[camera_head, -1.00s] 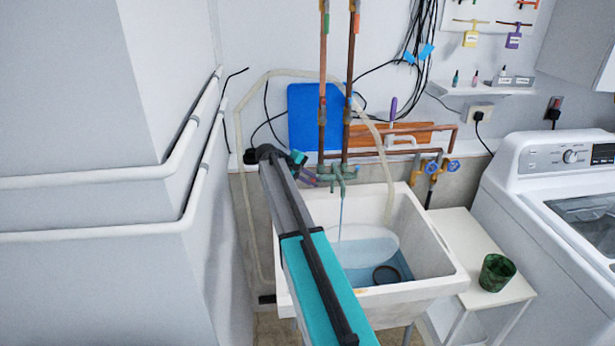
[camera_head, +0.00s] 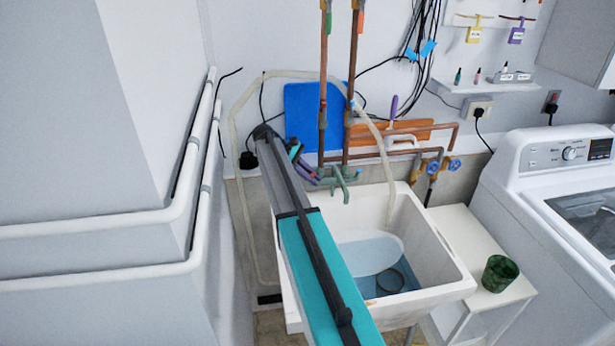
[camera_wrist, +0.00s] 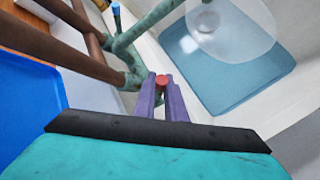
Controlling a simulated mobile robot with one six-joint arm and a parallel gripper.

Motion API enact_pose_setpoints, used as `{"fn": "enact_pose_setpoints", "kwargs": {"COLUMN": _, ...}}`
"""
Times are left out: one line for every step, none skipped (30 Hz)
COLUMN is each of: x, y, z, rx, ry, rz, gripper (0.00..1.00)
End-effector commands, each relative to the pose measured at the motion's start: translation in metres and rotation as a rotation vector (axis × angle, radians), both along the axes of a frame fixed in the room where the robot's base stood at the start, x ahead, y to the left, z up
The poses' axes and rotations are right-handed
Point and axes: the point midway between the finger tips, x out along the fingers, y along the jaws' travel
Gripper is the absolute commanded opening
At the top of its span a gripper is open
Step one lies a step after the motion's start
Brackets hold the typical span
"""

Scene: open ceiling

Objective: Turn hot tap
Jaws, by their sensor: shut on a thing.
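The green tap body (camera_head: 343,173) sits at the back of the white sink, below two copper pipes. In the wrist view my gripper (camera_wrist: 168,88) has two purple fingers shut on a red tap knob (camera_wrist: 162,81). A blue-topped tap part (camera_wrist: 116,9) is farther up in that view. In the head view my gripper (camera_head: 308,172) is beside the left side of the tap body, and the red knob is not distinguishable there. No water stream shows at the spout (camera_head: 341,186).
The sink (camera_head: 455,289) holds bluish water, a pale translucent oval thing (camera_head: 366,255) and a dark ring (camera_head: 390,281). To the right are blue-handled valves (camera_head: 443,165), a white bench (camera_head: 449,222) with a green cup (camera_head: 499,273), and a washer (camera_head: 545,215).

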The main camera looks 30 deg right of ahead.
Motion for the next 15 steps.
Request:
{"fn": "enact_pose_setpoints", "kwargs": {"x": -0.0028, "y": -0.0023, "z": -0.0015, "rx": -0.001, "ry": 0.008, "rz": -0.003, "gripper": 0.0}}
{"fn": "enact_pose_setpoints", "kwargs": {"x": -0.0026, "y": -0.0018, "z": -0.0016, "rx": 0.0, "ry": 0.007, "rz": -0.003, "gripper": 0.0}}
{"fn": "enact_pose_setpoints", "kwargs": {"x": -0.0023, "y": -0.0014, "z": -0.0016, "rx": -0.001, "ry": 0.008, "rz": -0.002, "gripper": 0.0}}
{"fn": "enact_pose_setpoints", "kwargs": {"x": -0.002, "y": -0.001, "z": -0.0015, "rx": 0.0, "ry": 0.007, "rz": -0.001, "gripper": 0.0}}
{"fn": "enact_pose_setpoints", "kwargs": {"x": -0.0019, "y": -0.0006, "z": -0.0015, "rx": -0.001, "ry": 0.007, "rz": -0.001, "gripper": 0.0}}
{"fn": "enact_pose_setpoints", "kwargs": {"x": -0.0014, "y": -0.0001, "z": -0.0014, "rx": 0.0, "ry": 0.006, "rz": 0.0, "gripper": 0.0}}
{"fn": "enact_pose_setpoints", "kwargs": {"x": -0.0013, "y": 0.0003, "z": -0.0014, "rx": 0.0, "ry": 0.006, "rz": 0.0, "gripper": 0.0}}
{"fn": "enact_pose_setpoints", "kwargs": {"x": -0.001, "y": 0.0006, "z": -0.0013, "rx": -0.001, "ry": 0.006, "rz": 0.001, "gripper": 0.0}}
{"fn": "enact_pose_setpoints", "kwargs": {"x": -0.0008, "y": 0.001, "z": -0.0014, "rx": 0.0, "ry": 0.006, "rz": 0.002, "gripper": 0.14}}
{"fn": "enact_pose_setpoints", "kwargs": {"x": -0.0006, "y": 0.0013, "z": -0.0013, "rx": 0.0, "ry": 0.006, "rz": 0.002, "gripper": 0.19}}
{"fn": "enact_pose_setpoints", "kwargs": {"x": -0.0002, "y": 0.0017, "z": -0.0012, "rx": 0.0, "ry": 0.005, "rz": 0.002, "gripper": 0.24}}
{"fn": "enact_pose_setpoints", "kwargs": {"x": 0.0002, "y": 0.0022, "z": -0.0011, "rx": 0.0, "ry": 0.004, "rz": 0.003, "gripper": 0.29}}
{"fn": "enact_pose_setpoints", "kwargs": {"x": 0.0006, "y": 0.0027, "z": -0.0009, "rx": 0.0, "ry": 0.004, "rz": 0.004, "gripper": 0.29}}
{"fn": "enact_pose_setpoints", "kwargs": {"x": 0.0009, "y": 0.0031, "z": -0.0009, "rx": 0.0, "ry": 0.003, "rz": 0.004, "gripper": 0.29}}
{"fn": "enact_pose_setpoints", "kwargs": {"x": 0.0013, "y": 0.0037, "z": -0.0008, "rx": 0.0, "ry": 0.003, "rz": 0.005, "gripper": 0.29}}
